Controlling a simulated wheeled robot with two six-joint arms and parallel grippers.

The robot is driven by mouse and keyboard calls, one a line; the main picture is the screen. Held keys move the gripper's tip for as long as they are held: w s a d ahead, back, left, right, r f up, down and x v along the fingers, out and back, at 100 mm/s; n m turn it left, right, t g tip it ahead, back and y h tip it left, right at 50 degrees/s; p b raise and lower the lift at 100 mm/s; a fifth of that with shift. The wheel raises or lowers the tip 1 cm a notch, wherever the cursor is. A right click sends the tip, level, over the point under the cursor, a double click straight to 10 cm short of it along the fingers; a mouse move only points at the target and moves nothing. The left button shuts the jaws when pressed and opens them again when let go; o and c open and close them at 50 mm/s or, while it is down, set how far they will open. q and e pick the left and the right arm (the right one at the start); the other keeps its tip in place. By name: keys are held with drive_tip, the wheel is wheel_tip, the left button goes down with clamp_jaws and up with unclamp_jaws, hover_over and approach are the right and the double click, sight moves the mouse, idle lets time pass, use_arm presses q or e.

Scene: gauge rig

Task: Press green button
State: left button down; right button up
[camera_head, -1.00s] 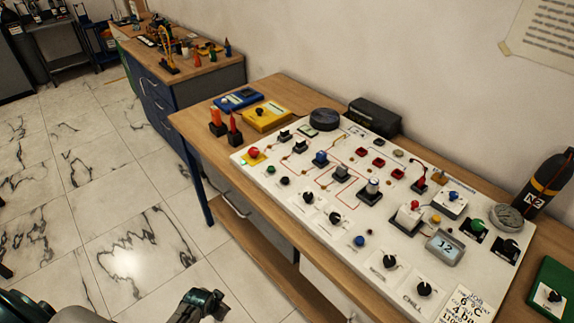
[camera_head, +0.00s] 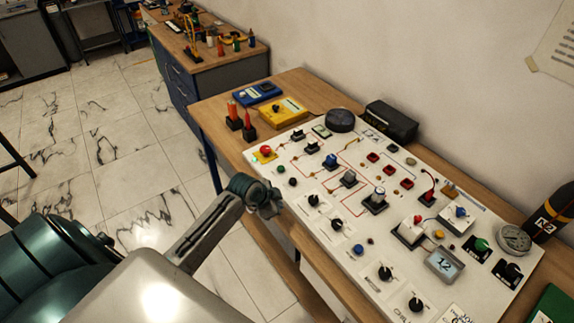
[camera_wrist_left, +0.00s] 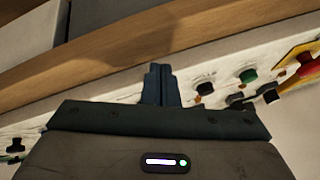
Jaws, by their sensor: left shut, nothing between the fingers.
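The small green button (camera_head: 281,169) sits on the white panel (camera_head: 317,231) near its left edge, between the red button and a black button. In the left wrist view the green button (camera_wrist_left: 249,76) is right of the fingers. My left gripper (camera_head: 275,208) is at the panel's near left edge, a little in front of the green button and apart from it. Its fingers (camera_wrist_left: 158,84) are shut with nothing between them. The fingertips appear over the panel's edge in the wrist view; their height above it is unclear. My right gripper is not in view.
A red button on a yellow plate (camera_head: 265,150) and a black button (camera_head: 293,182) flank the green one. A green knob (camera_head: 481,245) is at the panel's far right. Red cones in black holders (camera_head: 248,132) stand at the bench's left end.

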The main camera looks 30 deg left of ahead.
sight(278, 169)
use_arm(q)
drive_tip(key=w+a+r+m+t, duration=0.1)
drive_tip(key=w+a+r, duration=0.3)
drive_tip(key=w+r, duration=0.2)
drive_tip(key=w+a+r+m+t+h, duration=0.1)
drive_tip(key=w+a+r+m, duration=0.1)
drive_tip(key=w+a+r, duration=0.2)
drive_tip(key=w+r, duration=0.2)
drive_tip(key=w, duration=0.1)
drive_tip(key=shift+w+a+r+m+p, duration=0.2)
drive_tip(key=shift+a+r+m+p, duration=0.1)
drive_tip(key=shift+p, duration=0.1)
drive_tip(key=shift+d+f, duration=0.1)
drive_tip(key=shift+f, duration=0.1)
wheel_tip(278, 169, down, 9)
drive_tip(key=b, duration=0.6)
drive_tip(key=shift+r, duration=0.2)
idle(0.8)
drive_tip(key=shift+f+b, duration=0.45)
drive_tip(key=shift+b, duration=0.05)
